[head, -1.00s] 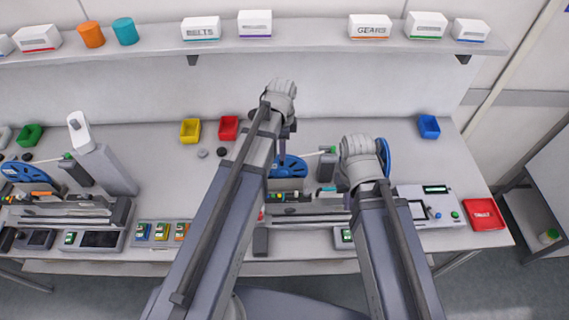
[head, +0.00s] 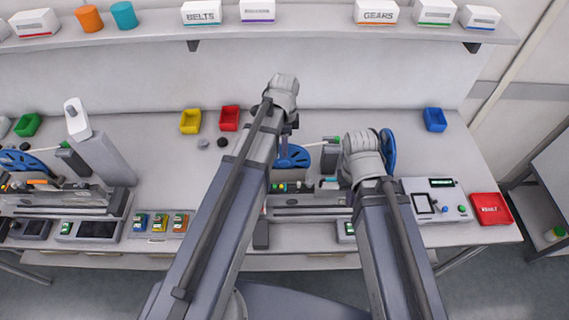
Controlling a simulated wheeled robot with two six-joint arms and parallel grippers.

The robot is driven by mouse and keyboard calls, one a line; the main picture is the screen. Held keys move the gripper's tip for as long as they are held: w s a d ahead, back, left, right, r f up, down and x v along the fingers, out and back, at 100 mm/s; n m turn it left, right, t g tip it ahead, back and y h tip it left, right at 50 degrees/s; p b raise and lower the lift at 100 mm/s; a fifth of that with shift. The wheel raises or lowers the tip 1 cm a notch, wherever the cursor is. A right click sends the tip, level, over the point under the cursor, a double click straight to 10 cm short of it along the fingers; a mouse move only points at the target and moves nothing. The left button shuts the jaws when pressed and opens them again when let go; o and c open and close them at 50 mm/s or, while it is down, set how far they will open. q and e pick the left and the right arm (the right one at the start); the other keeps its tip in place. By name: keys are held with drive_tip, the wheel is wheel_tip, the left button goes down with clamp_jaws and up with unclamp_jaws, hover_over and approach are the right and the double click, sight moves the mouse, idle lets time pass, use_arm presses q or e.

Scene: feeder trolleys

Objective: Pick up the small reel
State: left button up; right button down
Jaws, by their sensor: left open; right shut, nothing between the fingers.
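A blue reel (head: 293,157) sits at the middle feeder trolley, partly hidden by my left arm. Another blue reel (head: 389,151) stands just right of my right wrist, seen nearly edge-on. A third blue reel (head: 20,163) is at the left trolley. I cannot tell which one is the small reel. My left gripper (head: 289,127) hangs below its wrist, open, above and behind the middle reel. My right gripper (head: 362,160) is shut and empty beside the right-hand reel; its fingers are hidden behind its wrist.
Yellow (head: 190,121), red (head: 229,118), green (head: 27,125) and blue (head: 435,119) bins stand on the bench. A red tray (head: 491,209) lies at the front right corner beside a white device (head: 437,200). The shelf (head: 330,38) carries boxes. Free bench lies right of the right-hand reel.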

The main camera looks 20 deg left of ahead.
sight(285, 162)
use_arm(q)
wheel_tip(285, 162, down, 4)
drive_tip(key=b, duration=0.3)
drive_tip(key=shift+s+f, duration=0.1)
drive_tip(key=shift+f, duration=0.05)
clamp_jaws()
idle(1.2)
